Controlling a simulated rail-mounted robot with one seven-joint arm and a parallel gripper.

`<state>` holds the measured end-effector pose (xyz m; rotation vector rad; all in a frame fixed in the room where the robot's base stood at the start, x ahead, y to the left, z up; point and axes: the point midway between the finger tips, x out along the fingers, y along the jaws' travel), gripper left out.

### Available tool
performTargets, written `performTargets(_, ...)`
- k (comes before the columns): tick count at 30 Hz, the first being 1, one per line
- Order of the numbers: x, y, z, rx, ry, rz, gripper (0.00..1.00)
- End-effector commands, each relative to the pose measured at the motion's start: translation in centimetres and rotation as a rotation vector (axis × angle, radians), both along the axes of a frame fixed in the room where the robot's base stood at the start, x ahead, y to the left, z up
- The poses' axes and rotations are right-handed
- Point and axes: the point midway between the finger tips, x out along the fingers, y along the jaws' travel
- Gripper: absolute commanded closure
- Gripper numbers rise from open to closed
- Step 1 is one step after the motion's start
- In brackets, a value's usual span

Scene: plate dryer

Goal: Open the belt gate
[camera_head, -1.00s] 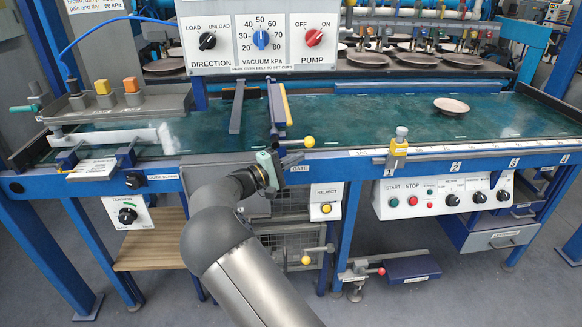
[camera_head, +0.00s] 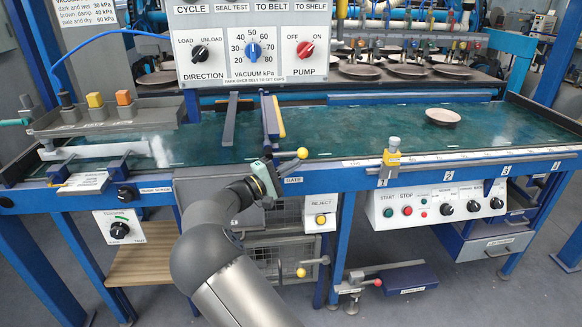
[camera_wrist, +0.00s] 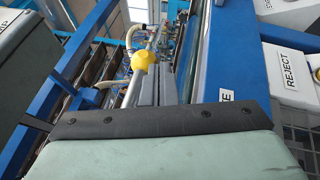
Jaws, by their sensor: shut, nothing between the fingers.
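The belt gate (camera_head: 271,117) is a blue-grey bar with a yellow strip, lying across the green belt. Its lever ends in a yellow knob (camera_head: 303,153) above the GATE label (camera_head: 293,180) at the belt's front edge. My gripper (camera_head: 268,178) is shut and empty at the front rail, just left of and below the knob. In the wrist view, the yellow knob (camera_wrist: 145,60) and its rod stand beyond the dark front edge of my gripper (camera_wrist: 150,120). I cannot tell whether my gripper touches the lever.
A second dark bar (camera_head: 230,118) crosses the belt left of the gate. A plate (camera_head: 443,117) lies on the belt at the right. The control panel (camera_head: 255,45) overhangs the belt behind.

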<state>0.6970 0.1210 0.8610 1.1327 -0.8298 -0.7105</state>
Motion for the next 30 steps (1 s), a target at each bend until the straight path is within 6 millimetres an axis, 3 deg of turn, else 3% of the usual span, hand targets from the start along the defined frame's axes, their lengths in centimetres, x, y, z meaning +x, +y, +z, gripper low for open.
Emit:
performTargets(5, -0.2, 0.1, -0.8, -0.001, 0.001, -0.001, 1.00)
performTargets(11, -1.2, 0.6, -4.2, -0.002, 0.002, -0.009, 1.00)
performTargets(21, -4.9, 6.7, -5.4, -0.001, 0.000, -0.007, 1.00)
performTargets(30, -6.2, 8.6, -6.2, 0.000, 0.000, -0.008, 1.00)
